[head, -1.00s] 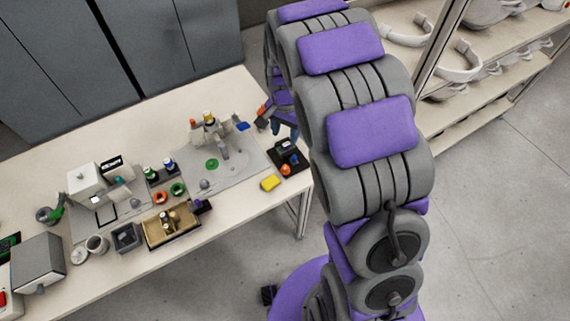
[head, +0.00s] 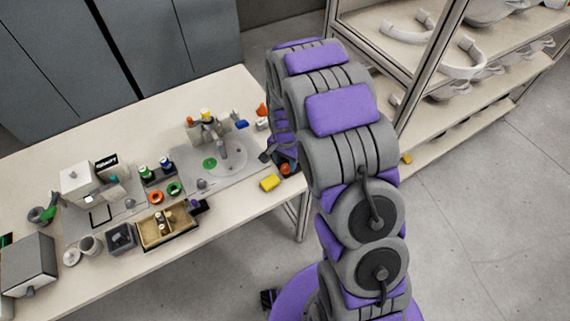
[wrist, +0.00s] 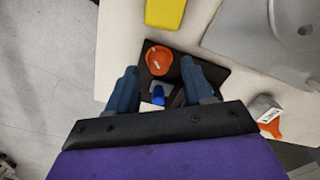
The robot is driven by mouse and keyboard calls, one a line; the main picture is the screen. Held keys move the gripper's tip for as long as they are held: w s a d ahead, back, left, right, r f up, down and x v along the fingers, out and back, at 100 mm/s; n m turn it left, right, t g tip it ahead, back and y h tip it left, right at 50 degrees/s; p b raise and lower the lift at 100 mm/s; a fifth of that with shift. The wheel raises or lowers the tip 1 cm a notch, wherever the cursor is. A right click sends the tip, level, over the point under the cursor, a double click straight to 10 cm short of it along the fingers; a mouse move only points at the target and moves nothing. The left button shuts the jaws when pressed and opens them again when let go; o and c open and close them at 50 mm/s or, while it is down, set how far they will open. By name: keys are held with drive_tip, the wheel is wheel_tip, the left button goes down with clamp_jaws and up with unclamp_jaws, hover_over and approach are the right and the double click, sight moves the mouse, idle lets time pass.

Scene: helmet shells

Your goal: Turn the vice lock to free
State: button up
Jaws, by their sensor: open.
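An orange round knob (wrist: 159,60) with a pale mark on top sits on a dark square block (wrist: 182,64) at the table edge. It looks like the vice lock; I cannot read its setting. The knob (head: 285,168) also shows in the head view at the table's right end. My gripper (wrist: 159,78) is open, with its two blue fingers apart on either side of the block's near part. The knob lies just beyond the fingertips, and nothing is held. A small blue part (wrist: 158,95) shows between the fingers. I cannot tell whether the fingers touch anything.
A yellow block (wrist: 165,12) lies close by on the table. A grey plate (wrist: 275,35) with a fixture is to its right. An orange-tipped white item (wrist: 267,115) is near the right finger. Trays and small parts fill the table's left; a shelf (head: 450,60) stands right.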

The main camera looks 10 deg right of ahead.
drive_tip(key=shift+f, duration=0.75)
drive_tip(key=shift+c, duration=0.3)
clamp_jaws()
